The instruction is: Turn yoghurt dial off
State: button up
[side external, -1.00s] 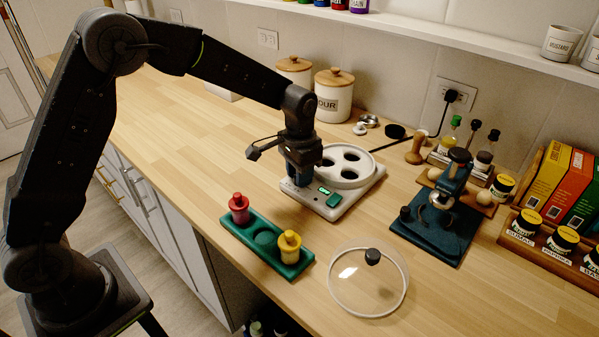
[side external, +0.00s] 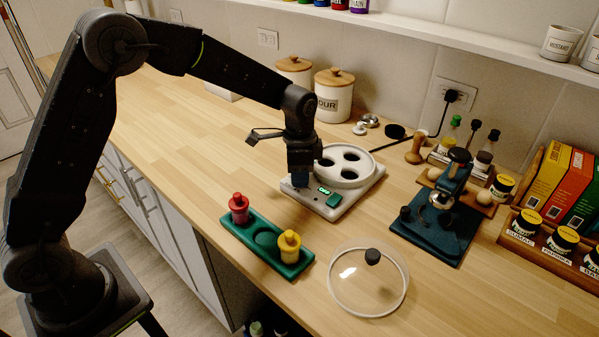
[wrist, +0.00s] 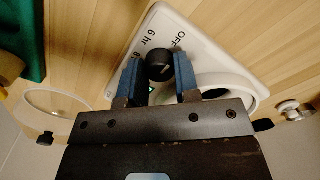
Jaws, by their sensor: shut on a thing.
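The yoghurt maker (side external: 361,193) is a white unit with a round top holding several dark wells, plus a green display and a green button on its front panel. My gripper (side external: 301,183) is lowered over the left end of that panel. In the wrist view, the black dial (wrist: 159,67) sits between the two blue fingers of my gripper (wrist: 159,77), which are shut on it. Printed marks "OFF" and "6 hr" show beside the dial; a further mark is partly hidden by a finger. In the side view my gripper hides the dial.
A green tray (side external: 265,239) with a red and a yellow piece stands in front. A glass lid (side external: 350,298) lies to its right. A blue stand (side external: 425,236) is right of the yoghurt maker. White canisters (side external: 334,103) stand behind. The counter's left part is clear.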

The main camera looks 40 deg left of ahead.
dwell(0.3)
jog(key=o, duration=0.9)
notch_tip(320, 180, up, 14)
jog(key=shift+f, duration=0.1)
